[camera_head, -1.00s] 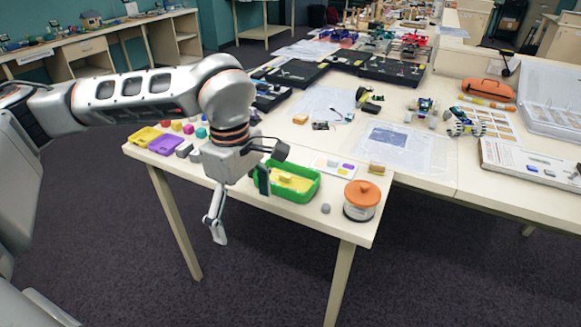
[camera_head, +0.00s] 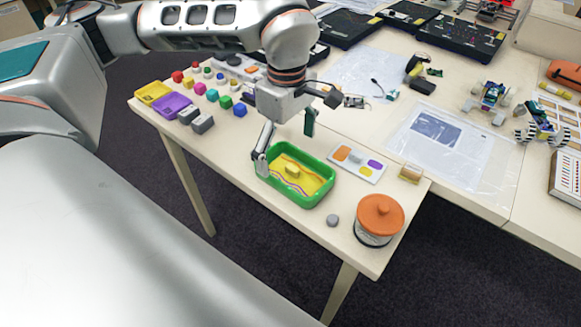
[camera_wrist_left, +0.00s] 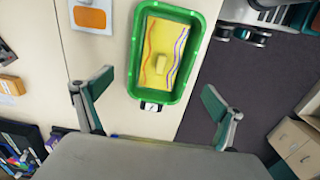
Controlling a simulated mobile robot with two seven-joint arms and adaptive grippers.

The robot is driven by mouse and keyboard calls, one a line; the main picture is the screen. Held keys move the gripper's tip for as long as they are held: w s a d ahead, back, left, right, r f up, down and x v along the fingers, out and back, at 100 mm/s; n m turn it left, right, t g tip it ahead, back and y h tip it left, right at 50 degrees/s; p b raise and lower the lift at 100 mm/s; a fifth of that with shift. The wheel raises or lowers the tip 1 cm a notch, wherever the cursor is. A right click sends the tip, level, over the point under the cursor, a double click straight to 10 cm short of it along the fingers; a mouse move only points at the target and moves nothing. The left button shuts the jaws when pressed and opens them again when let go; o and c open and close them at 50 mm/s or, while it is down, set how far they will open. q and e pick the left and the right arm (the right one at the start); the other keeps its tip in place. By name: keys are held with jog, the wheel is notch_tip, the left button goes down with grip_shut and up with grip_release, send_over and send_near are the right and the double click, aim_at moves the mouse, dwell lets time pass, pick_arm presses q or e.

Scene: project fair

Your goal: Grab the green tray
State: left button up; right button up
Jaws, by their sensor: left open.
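The green tray (camera_head: 288,194) sits on the light table near its front edge. It has a yellow inside with wavy coloured lines and a small yellow block (camera_head: 292,170) in it. The tray also shows in the left wrist view (camera_wrist_left: 163,97), top centre, its near end towards my gripper. My left gripper (camera_head: 286,146) is open and empty at the tray's far-left end. In the left wrist view its two fingers (camera_wrist_left: 157,90) stand apart, one on each side of the tray's line. One finger appears close to the tray's left rim; contact is unclear. My right gripper is not in view.
An orange-lidded jar (camera_head: 379,218) and a grey lump (camera_head: 333,220) stand right of the tray. A white card with coloured patches (camera_head: 357,164) lies behind it. Yellow and purple trays (camera_head: 171,105) and several small blocks are at the left. The table's front edge is close.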

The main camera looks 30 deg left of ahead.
aim_at(289, 165)
pick_arm(q)
notch_tip(289, 165, down, 5)
jog(key=shift+d+f, duration=0.1)
jog(key=shift+c, duration=0.3)
jog(key=shift+w, duration=0.1)
jog(key=c, duration=1.4)
